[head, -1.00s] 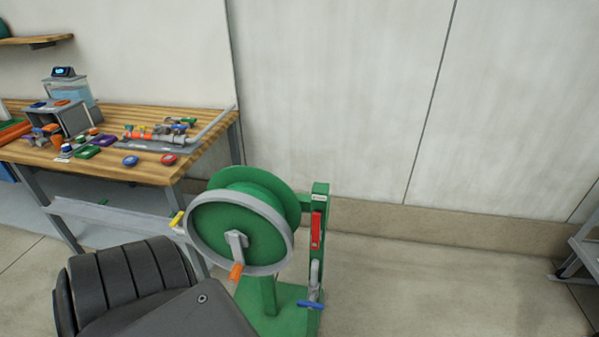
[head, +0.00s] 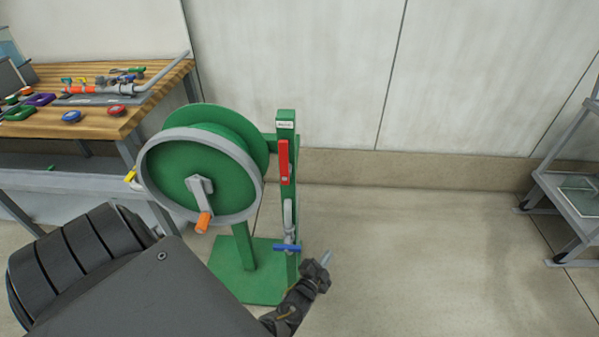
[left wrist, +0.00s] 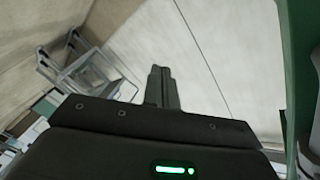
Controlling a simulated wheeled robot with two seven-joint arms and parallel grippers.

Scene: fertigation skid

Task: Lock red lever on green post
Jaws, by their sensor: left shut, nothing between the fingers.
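The red lever (head: 284,162) stands upright on the upper part of the green post (head: 286,125), below a small white label. The post also shows as a green strip at the right edge of the left wrist view (left wrist: 300,60). My left gripper (head: 326,258) is in front of the post, to the right of its lower part and lower than the red lever. It is shut and empty, and its closed fingers show in the left wrist view (left wrist: 161,88). My right gripper is not in view.
A green hose reel (head: 205,165) with an orange crank handle (head: 203,222) stands left of the post. A blue-handled valve (head: 287,247) is low on the post. A wooden workbench (head: 150,100) is at left, a grey rack (head: 570,190) at right. The floor between is clear.

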